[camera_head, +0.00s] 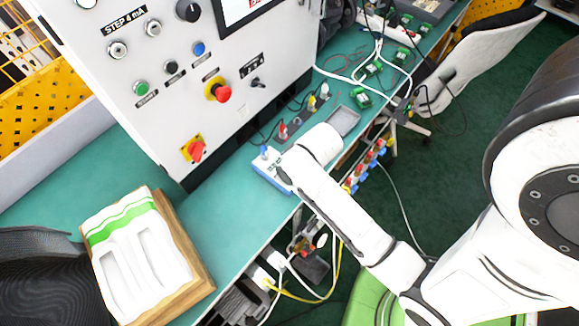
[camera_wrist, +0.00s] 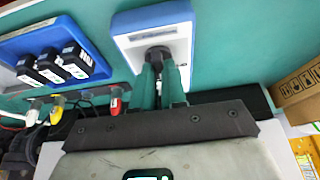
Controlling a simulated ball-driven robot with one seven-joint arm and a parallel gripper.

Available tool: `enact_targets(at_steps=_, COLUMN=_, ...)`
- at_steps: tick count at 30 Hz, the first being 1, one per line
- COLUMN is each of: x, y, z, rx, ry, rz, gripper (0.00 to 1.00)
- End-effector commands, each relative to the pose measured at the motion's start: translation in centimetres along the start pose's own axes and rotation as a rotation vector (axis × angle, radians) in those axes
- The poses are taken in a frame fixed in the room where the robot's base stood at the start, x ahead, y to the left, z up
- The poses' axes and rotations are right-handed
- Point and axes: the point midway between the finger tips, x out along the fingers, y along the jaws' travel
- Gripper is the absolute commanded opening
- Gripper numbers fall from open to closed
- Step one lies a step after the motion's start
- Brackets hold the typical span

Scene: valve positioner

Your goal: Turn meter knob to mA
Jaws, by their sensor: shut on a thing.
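The meter (camera_wrist: 134,42), a white and blue box, lies flat on the green bench top at the upper middle of the wrist view. It also shows in the head view (camera_head: 265,173), partly covered by my arm. Its dark round knob (camera_wrist: 158,53) sits near the lower part of its face. My gripper (camera_wrist: 160,70) is shut on the knob, with one green finger on each side. The fingers hide part of the knob, and I cannot read which mark it points to. In the head view my forearm and wrist hide the gripper tips.
A white control panel (camera_head: 170,90) stands behind the meter. Red (camera_head: 283,132) and yellow (camera_head: 312,103) plugs stand close by. A blue tray (camera_wrist: 88,40) holds dark modules. A cardboard box (camera_wrist: 300,88) is at right. A wooden holder (camera_head: 200,285) lies at front left.

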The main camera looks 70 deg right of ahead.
Motion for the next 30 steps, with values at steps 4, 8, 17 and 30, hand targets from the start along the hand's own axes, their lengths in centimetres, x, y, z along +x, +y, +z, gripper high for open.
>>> enact_targets(at_steps=4, x=0.0, y=0.0, z=0.0, rx=-0.001, ry=-0.001, rz=0.0, gripper=0.0)
enact_targets(at_steps=8, x=0.0, y=0.0, z=0.0, rx=-0.001, ry=-0.001, rz=0.0, gripper=0.14)
enact_targets(at_steps=17, x=0.0, y=0.0, z=0.0, rx=-0.001, ry=-0.001, rz=0.0, gripper=0.37)
enact_targets(at_steps=30, x=-2.5, y=0.0, z=0.0, rx=-0.002, ry=0.003, rz=0.0, gripper=0.37)
